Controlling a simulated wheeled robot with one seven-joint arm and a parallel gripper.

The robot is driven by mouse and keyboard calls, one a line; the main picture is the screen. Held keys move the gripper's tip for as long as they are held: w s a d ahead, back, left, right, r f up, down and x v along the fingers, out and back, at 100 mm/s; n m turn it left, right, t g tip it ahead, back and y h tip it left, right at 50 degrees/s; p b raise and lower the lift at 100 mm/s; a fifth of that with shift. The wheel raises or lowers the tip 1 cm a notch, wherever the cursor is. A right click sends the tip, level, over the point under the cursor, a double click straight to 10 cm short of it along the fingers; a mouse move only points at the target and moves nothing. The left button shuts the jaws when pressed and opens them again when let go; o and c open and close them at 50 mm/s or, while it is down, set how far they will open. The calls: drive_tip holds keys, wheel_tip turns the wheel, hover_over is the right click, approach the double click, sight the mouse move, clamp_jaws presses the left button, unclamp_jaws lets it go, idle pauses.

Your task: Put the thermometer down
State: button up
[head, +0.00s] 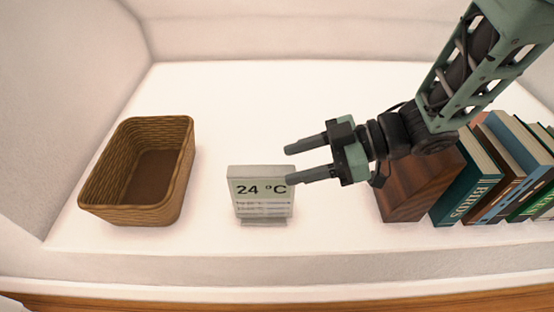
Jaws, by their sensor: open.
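The thermometer (259,205) is a small pale block with a display reading 24 °C. It stands upright on the white shelf (225,105), near the middle of the front part. My gripper (288,166) comes in from the right with its two dark fingers spread and pointing left. The nearer fingertip overlaps the display's upper right edge in the head view. I cannot tell whether that finger touches the thermometer. Nothing shows between the fingers.
A brown wicker basket (185,180) stands open on the left. A dark wooden block (412,192) and a row of several books (468,187) stand on the right, below my arm. The shelf is clear behind the thermometer and between it and the basket. The front edge is close.

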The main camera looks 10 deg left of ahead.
drive_tip(key=w+d+r+m+t+h+p, duration=0.1)
drive_tip(key=w+d+r+m+t+h, duration=0.2)
drive_tip(key=w+d+m+t+h, duration=0.15)
drive_tip(key=w+d+r+m+t+h, duration=0.3)
drive_tip(key=d+m+t, duration=0.1)
drive_tip(key=d, duration=0.2)
drive_tip(key=s+d+m+g+h, duration=0.2)
drive_tip(key=s+d, duration=0.2)
drive_tip(key=s, duration=0.5)
drive_tip(key=s+d+m+g+h, duration=0.2)
drive_tip(key=s+d+g+h, duration=0.1)
drive_tip(key=s, duration=0.7)
drive_tip(key=shift+s+d+r+m, duration=0.2)
drive_tip(key=shift+d+r+m, duration=0.1)
drive_tip(key=shift+d+m, duration=0.05)
drive_tip(key=shift+r+g+p, duration=0.1)
drive_tip(key=shift+g+p, duration=0.15)
drive_tip(key=shift+p, duration=0.1)
wheel_tip(320, 180, up, 32)
drive_tip(key=p, duration=3.2)
